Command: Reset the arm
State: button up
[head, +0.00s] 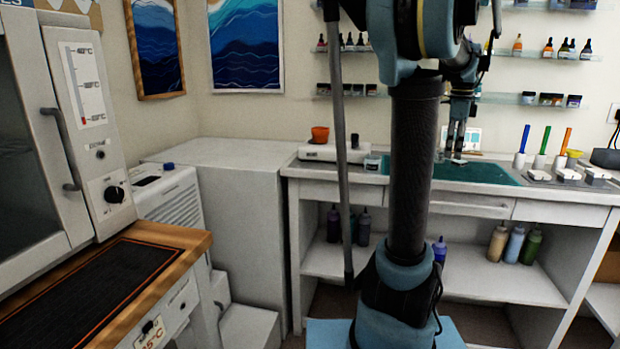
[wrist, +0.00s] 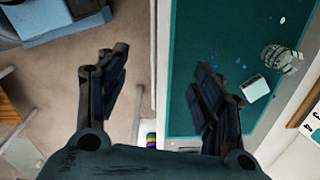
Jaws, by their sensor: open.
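My gripper (head: 456,138) hangs on my arm at the right of my column in the head view, with its fingers pointing down over the workbench. In the wrist view my gripper (wrist: 158,95) is open, its two dark fingers wide apart with nothing between them. Below it are the bench's front edge, the floor and the teal mat (wrist: 190,115). The mat also shows on the bench in the head view (head: 490,176).
The workbench (head: 555,197) carries a scale (head: 335,152) with an orange cup (head: 320,135) at the left and colored tools in holders at the right. Bottles (head: 515,244) stand on its lower shelf. An oven (head: 85,110) and hot plate (head: 100,285) are at the left.

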jog(key=s+a+f+n+t, duration=0.1)
jog(key=s+a+f+n, duration=0.9)
jog(key=a+f+n, duration=0.1)
jog(key=s+a+f+n, duration=1)
jog(key=a+f+n, duration=0.2)
jog(key=a+f, duration=0.2)
jog(key=shift+a+n+t, duration=0.3)
jog(key=shift+a+t, duration=0.05)
jog(key=shift+t, duration=0.05)
jog(key=shift+w+f, duration=0.15)
jog(key=shift+w, duration=0.25)
